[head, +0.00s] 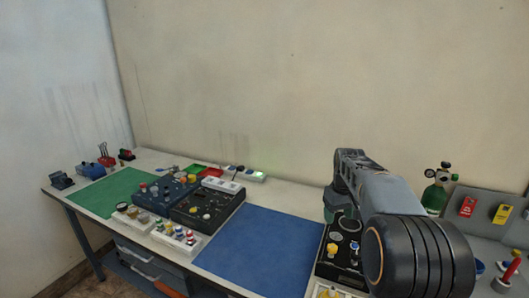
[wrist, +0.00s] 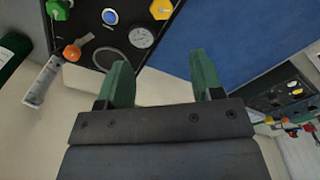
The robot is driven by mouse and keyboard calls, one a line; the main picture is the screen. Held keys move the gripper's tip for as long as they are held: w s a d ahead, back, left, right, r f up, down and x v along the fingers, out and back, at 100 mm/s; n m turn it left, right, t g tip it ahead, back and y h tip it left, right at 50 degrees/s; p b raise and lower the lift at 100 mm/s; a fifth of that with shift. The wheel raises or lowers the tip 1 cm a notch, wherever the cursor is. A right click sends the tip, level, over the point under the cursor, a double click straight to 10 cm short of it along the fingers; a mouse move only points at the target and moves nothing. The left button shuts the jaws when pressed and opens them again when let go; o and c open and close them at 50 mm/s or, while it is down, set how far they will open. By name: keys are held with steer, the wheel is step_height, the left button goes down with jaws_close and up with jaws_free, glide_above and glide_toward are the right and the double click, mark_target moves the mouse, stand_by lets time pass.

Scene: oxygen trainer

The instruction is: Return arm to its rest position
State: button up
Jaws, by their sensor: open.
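My gripper shows in the wrist view (wrist: 163,76) with its two green fingers spread apart and nothing between them. Its fingertips point toward the table, near the edge between a black panel (wrist: 95,22) and the blue mat (wrist: 228,35). In the head view my arm reaches over the right part of the table and partly covers the black panel (head: 343,246). The gripper itself is mostly hidden behind the arm there.
A green gas cylinder (head: 435,198) stands right of my arm, before a grey board with red (head: 467,207) and yellow (head: 502,214) tags. The blue mat (head: 258,250) is bare. Dark control boxes (head: 208,207) and a green mat (head: 104,194) lie farther left.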

steer(key=s+a+f+m+t, duration=0.1)
steer(key=s+a, duration=0.4)
steer(key=s, duration=0.6)
steer(key=s+a+f+m+t, duration=0.1)
steer(key=s+a+f+t, duration=0.1)
steer(key=s+a, duration=0.4)
steer(key=shift+s+t, duration=0.3)
steer(key=shift+s, duration=2.2)
steer(key=shift+f, duration=0.1)
